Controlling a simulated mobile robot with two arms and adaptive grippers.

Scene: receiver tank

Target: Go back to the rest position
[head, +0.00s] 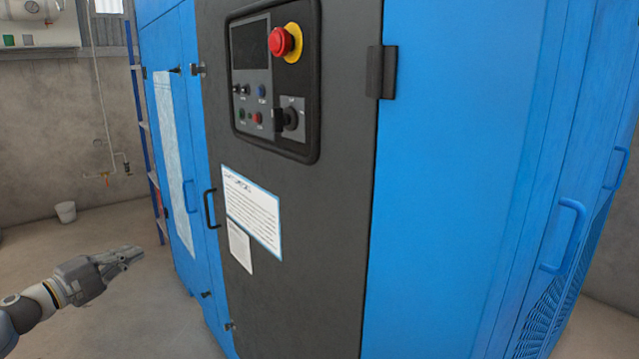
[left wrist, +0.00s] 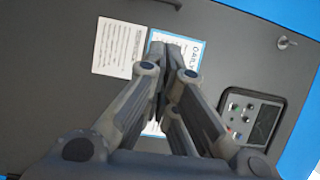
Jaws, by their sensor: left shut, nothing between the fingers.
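My left gripper (head: 122,258) reaches in from the lower left in the head view. It is in the air, left of the dark grey front of a blue cabinet, and apart from it. Its fingers are shut with nothing between them. In the left wrist view the fingertips (left wrist: 168,45) come together in front of the grey panel and cover part of a blue-edged notice. My right gripper is not in view.
The blue cabinet (head: 450,200) fills the middle and right. Its control panel (head: 262,75) has a red emergency button (head: 281,42). Notices (head: 252,210) and a black handle (head: 210,208) are lower down. The floor at left is clear.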

